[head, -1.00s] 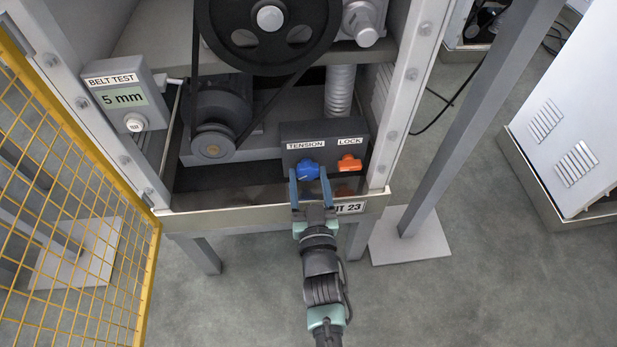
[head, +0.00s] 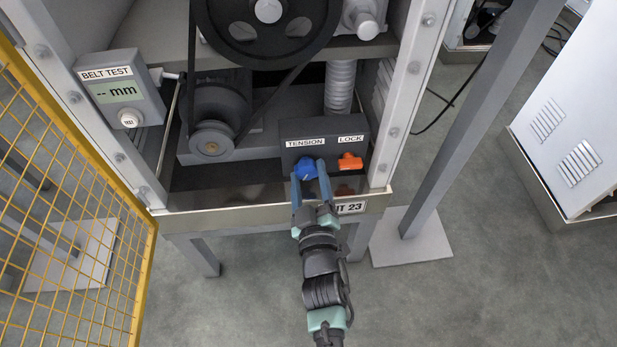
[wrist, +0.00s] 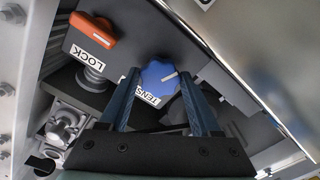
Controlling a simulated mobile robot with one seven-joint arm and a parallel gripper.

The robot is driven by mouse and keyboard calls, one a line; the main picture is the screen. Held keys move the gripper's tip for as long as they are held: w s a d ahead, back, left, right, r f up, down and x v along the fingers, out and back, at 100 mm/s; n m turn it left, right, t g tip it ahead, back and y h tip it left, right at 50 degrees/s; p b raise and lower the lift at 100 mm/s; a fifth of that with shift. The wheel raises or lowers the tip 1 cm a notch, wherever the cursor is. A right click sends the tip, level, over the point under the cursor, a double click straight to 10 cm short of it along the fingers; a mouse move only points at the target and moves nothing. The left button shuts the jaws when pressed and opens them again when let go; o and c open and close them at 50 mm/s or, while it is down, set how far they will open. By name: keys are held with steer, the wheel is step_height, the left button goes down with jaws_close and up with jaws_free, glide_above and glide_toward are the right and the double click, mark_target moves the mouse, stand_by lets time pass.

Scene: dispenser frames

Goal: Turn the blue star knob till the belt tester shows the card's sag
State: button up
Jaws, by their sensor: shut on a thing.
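The blue star knob (head: 306,173) sits under the TENSION label on a dark control block. My gripper (head: 308,170) is shut on it, one blue finger on each side. In the wrist view the knob (wrist: 157,77) shows between the fingertips, with a pale line on its face. The belt tester (head: 122,93) is at the left of the frame and its display reads "-- mm". A white round TEST button (head: 130,119) is below the display. I do not see a card with the sag on it.
An orange LOCK knob (head: 350,162) is right beside the blue one; it also shows in the wrist view (wrist: 93,29). A belt runs from a large black pulley (head: 265,25) to a small pulley (head: 212,139). A yellow mesh guard (head: 75,230) stands at the left.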

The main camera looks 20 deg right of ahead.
steer(key=shift+n, duration=0.5)
steer(key=o, duration=1.4)
steer(key=shift+c, duration=0.2)
steer(key=p+v, duration=0.3)
steer(key=v, duration=1)
